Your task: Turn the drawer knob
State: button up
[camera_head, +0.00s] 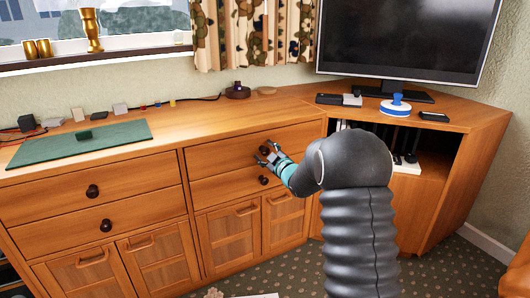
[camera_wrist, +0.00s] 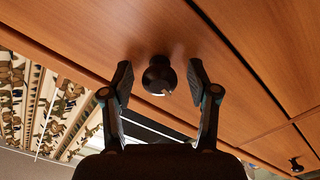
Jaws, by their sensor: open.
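A dark round drawer knob (camera_wrist: 159,76) shows in the wrist view on a wooden drawer front (camera_wrist: 90,30). My gripper (camera_wrist: 160,80) is open, with one finger on each side of the knob and a visible gap at both. In the head view my gripper (camera_head: 268,157) is at the upper right drawer (camera_head: 220,155) of the cabinet, and the knob there is partly hidden by the fingers. A second dark knob (camera_head: 264,180) sits on the drawer just below. I cannot tell how deep the knob lies between the fingers.
Two more knobs, upper (camera_head: 92,190) and lower (camera_head: 106,225), are on the left drawers. A green mat (camera_head: 80,143), small boxes and a television (camera_head: 410,35) stand on the cabinet top. An open shelf (camera_head: 425,165) is at right. Patterned carpet (camera_head: 260,265) lies in front.

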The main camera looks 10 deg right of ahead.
jog(key=shift+w, duration=0.1)
grip_shut()
jog(key=shift+m, duration=0.4)
jog(key=m+b, duration=0.1)
jog(key=m, duration=0.1)
jog(key=shift+m, duration=0.4)
jog(key=m, duration=0.4)
jog(key=m+p, duration=0.1)
jog(key=m, duration=0.4)
jog(key=shift+m+p, duration=0.75)
jog(key=shift+m, duration=0.95)
